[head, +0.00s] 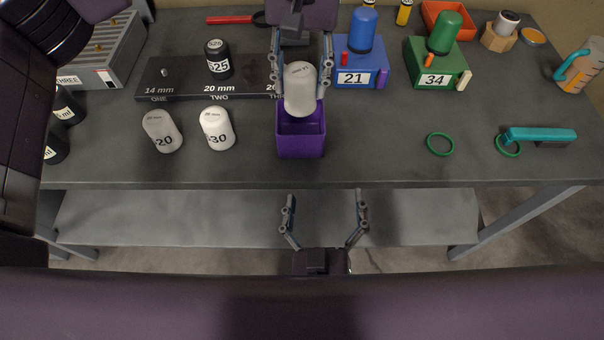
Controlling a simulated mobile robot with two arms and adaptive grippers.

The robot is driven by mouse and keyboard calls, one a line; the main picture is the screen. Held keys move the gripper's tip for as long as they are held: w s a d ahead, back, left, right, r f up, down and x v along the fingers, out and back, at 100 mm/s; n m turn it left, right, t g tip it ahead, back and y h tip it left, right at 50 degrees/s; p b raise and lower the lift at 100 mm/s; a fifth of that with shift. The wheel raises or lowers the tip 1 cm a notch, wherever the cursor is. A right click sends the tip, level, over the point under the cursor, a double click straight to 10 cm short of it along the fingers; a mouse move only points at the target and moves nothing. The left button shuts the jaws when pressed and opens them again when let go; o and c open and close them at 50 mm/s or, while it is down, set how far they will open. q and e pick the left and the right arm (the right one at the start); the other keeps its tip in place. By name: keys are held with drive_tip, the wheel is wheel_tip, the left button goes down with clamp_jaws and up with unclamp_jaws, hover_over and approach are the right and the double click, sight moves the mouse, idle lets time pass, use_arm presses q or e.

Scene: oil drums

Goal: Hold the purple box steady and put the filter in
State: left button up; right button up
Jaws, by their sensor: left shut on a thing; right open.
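The purple box (301,145) stands open-topped near the front middle of the table. My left gripper (300,78) is shut on a pale grey-white filter (300,92), upright with small print on its top. The filter's lower end overlaps the far part of the box's opening; I cannot tell whether it is above the opening or partly inside. It hides the box's far rim. My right gripper (325,197) is open and empty, in front of the table's front edge, below the box in the picture and apart from it.
White filters marked 20 (162,131) and 30 (217,128) stand left of the box. A dark rack (180,83) holds a black filter (217,60).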

drive_tip(key=shift+m+t+y, duration=0.6)
drive_tip(key=shift+m, duration=0.3)
drive_tip(key=a+r, duration=0.1)
drive_tip(key=r, duration=0.1)
drive_tip(key=w+a+r, duration=0.1)
drive_tip(key=r, duration=0.1)
drive_tip(key=a+r, duration=0.2)
drive_tip(key=shift+w, duration=0.25)
drive_tip(key=shift+w+a+r, duration=0.15)
drive_tip(key=shift+w+a, duration=0.05)
approach(300, 127)
drive_tip(key=w+r, duration=0.1)
drive_tip(key=w, duration=0.1)
drive_tip(key=w+r, duration=0.1)
drive_tip(key=w, duration=0.1)
drive_tip(key=w+r, duration=0.2)
drive_tip(key=shift+w, duration=0.4)
drive_tip(key=shift+r, duration=0.1)
drive_tip(key=shift+c, duration=0.3)
drive_tip(key=c, duration=1.2)
drive_tip(key=shift+c, duration=0.2)
use_arm(q)
drive_tip(key=shift+f, duration=0.1)
drive_tip(key=shift+f, duration=0.6)
drive_tip(key=shift+f, duration=0.3)
